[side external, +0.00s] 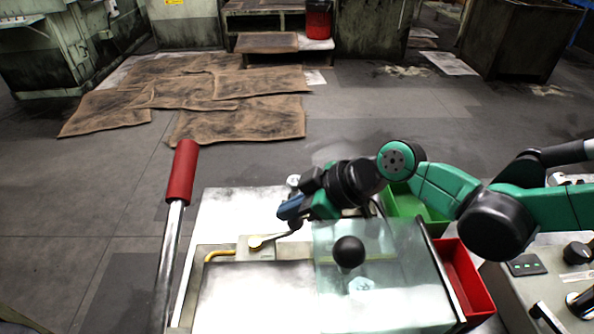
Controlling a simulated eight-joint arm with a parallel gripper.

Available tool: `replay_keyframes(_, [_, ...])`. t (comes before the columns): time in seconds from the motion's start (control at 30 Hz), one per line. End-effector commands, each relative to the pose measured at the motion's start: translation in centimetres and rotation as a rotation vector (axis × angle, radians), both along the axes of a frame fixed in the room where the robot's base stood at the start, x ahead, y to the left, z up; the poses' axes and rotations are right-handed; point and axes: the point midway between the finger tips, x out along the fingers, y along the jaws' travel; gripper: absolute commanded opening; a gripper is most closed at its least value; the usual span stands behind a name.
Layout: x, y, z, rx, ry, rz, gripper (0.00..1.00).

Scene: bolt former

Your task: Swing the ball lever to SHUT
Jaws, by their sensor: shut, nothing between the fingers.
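A small lever (268,239) sits on a pale block on top of the machine, left of the clear guard. Its light arm points right and slightly back, with a dark end (295,224) just under my gripper. My gripper (284,212) is shut and empty, its blue fingertips pointing left and down. The fingertips are at or very near the lever's dark end; I cannot tell whether they touch. A larger black ball (348,252) shows at the clear guard (390,290); what it is fixed to is unclear. No SHUT marking is readable.
A tall red-handled bar (182,172) stands at the machine's left. A yellow pipe (218,254) runs left of the lever block. Green (428,217) and red (468,285) bins stand to the right, beside a control panel (545,285). Open room lies above the machine's left part.

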Motion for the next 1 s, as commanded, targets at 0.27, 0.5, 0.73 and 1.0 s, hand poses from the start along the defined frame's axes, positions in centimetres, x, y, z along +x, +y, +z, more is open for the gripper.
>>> replay_keyframes(0.27, [-0.1,-0.4,0.2,-0.005,0.003,0.001,0.0])
replay_keyframes(0.5, [-0.8,-2.3,2.2,-0.004,0.002,-0.001,0.0])
replay_keyframes(0.73, [-1.3,-3.6,3.7,-0.002,0.001,-0.001,0.0])
replay_keyframes(1.0, [-1.4,-3.8,3.9,0.0,0.0,0.0,0.0])
